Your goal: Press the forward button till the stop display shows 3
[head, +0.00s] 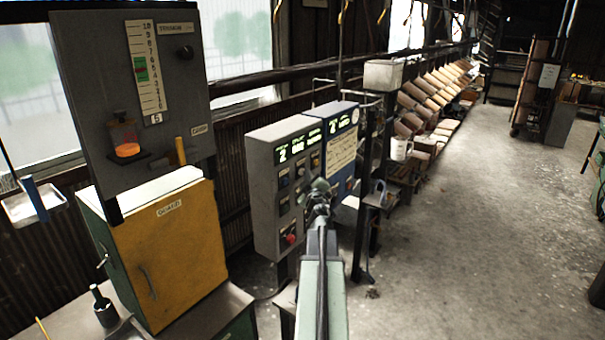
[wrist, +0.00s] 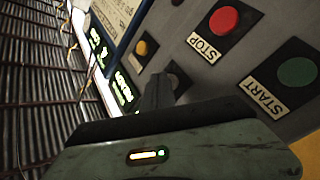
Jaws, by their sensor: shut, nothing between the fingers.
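The grey control box (head: 262,205) stands in the middle of the head view. Its green display (head: 297,148) appears to show a 2 at its left end; the smaller text is too small to read. My gripper (head: 320,188) is shut and empty, in front of the box's right part. In the wrist view its closed fingertips (wrist: 158,92) are close to the panel by a dark button (wrist: 178,80), partly hidden by them. I cannot tell whether they touch. An orange button (wrist: 141,47) is beyond. No button label reading forward is legible.
The wrist view shows a red STOP button (wrist: 224,20) and a green START button (wrist: 297,72). A blue box (head: 342,150) with its own green display adjoins the grey box. A yellow cabinet (head: 165,255) stands left. The floor (head: 470,220) at right is clear.

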